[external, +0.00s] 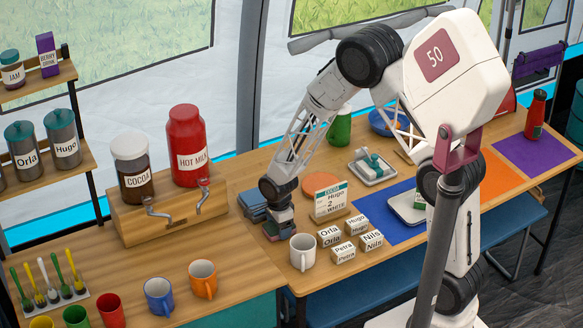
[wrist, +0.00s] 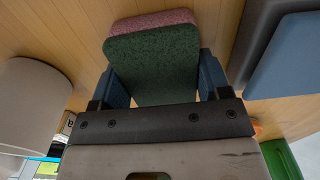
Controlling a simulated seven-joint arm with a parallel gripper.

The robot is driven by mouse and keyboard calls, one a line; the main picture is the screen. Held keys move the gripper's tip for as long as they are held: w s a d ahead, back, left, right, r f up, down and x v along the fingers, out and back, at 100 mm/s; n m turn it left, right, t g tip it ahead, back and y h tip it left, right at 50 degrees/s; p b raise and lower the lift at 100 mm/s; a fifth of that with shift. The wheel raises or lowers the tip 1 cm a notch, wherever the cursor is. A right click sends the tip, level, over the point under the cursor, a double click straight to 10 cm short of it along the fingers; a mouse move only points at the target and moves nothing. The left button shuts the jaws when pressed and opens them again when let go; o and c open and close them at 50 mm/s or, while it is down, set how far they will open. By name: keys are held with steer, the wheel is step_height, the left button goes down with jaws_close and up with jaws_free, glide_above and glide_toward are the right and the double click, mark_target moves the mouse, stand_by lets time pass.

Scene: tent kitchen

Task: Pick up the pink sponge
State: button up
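The pink sponge (wrist: 165,18) has a dark green scouring layer (wrist: 155,60) that covers most of it in the wrist view. Only a pink strip shows along its far edge. My gripper (wrist: 165,85) has its two blue fingers on either side of the sponge. The right finger looks very close to its side, and the sponge's edge overlaps the left finger. I cannot tell whether both fingers press on it. In the external view my gripper (external: 277,212) points down low over the table, beside the folded blue stack, and largely hides the sponge.
A white mug (external: 303,252) stands close in front of my gripper. A blue stack (external: 252,204) lies just left of it. A card stand (external: 330,200) and several name blocks (external: 343,254) are to the right. The wooden cocoa stand (external: 170,220) is further left.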

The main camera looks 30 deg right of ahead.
steer(key=c, duration=0.4)
steer(key=shift+r, duration=0.15)
steer(key=shift+r, duration=4.85)
